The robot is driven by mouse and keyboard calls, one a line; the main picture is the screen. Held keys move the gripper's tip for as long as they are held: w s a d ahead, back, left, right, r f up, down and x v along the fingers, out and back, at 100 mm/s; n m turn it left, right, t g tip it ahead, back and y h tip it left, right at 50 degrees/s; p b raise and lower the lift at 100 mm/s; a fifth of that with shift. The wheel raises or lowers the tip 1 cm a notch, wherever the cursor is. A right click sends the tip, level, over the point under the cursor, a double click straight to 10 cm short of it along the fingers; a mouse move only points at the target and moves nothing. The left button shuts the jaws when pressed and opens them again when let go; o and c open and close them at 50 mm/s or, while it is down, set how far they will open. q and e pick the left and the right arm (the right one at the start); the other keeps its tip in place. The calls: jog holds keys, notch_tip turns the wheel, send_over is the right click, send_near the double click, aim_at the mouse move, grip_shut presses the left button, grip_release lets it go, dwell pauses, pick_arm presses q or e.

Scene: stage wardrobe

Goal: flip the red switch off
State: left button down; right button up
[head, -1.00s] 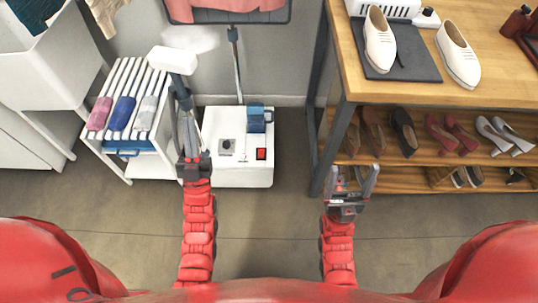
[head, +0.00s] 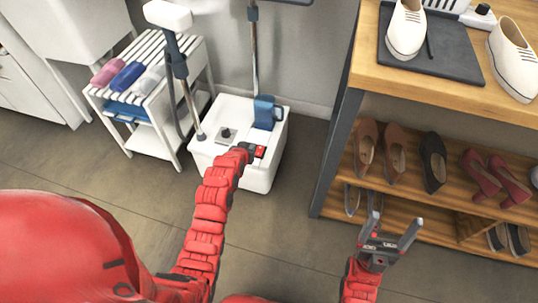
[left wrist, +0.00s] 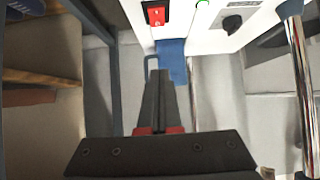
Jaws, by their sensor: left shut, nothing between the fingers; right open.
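The red switch (head: 261,151) is on the white steamer base (head: 262,178), at the right of its panel. In the left wrist view the switch (left wrist: 157,16) shows large near the top edge, with white marks on it. My left gripper (head: 246,149) is at the panel just left of the switch in the head view. In the left wrist view its shut, empty fingers (left wrist: 161,73) point toward the switch, with a visible gap in the picture. Contact cannot be told. My right gripper (head: 391,232) is open and empty in front of the shoe shelves.
A black dial (head: 226,134) and a blue tank (head: 265,112) sit on the base by the switch. A steamer head on a pole (head: 170,15) rises beside it. A white slatted rack (head: 150,70) stands left, a wooden shoe bench (head: 440,95) right.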

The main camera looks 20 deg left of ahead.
pick_arm(q)
jog(key=shift+s+d+f, duration=0.15)
jog(key=shift+d+f, duration=0.05)
jog(key=shift+f, duration=0.2)
jog(key=b, duration=0.3)
send_over(260, 152)
notch_tip(260, 152, down, 6)
jog(key=shift+s+f, duration=0.1)
jog(key=shift+f, duration=0.15)
notch_tip(260, 152, down, 3)
jog(key=shift+r+b, duration=0.1)
jog(key=shift+b, duration=0.7)
jog(key=shift+f, duration=0.4)
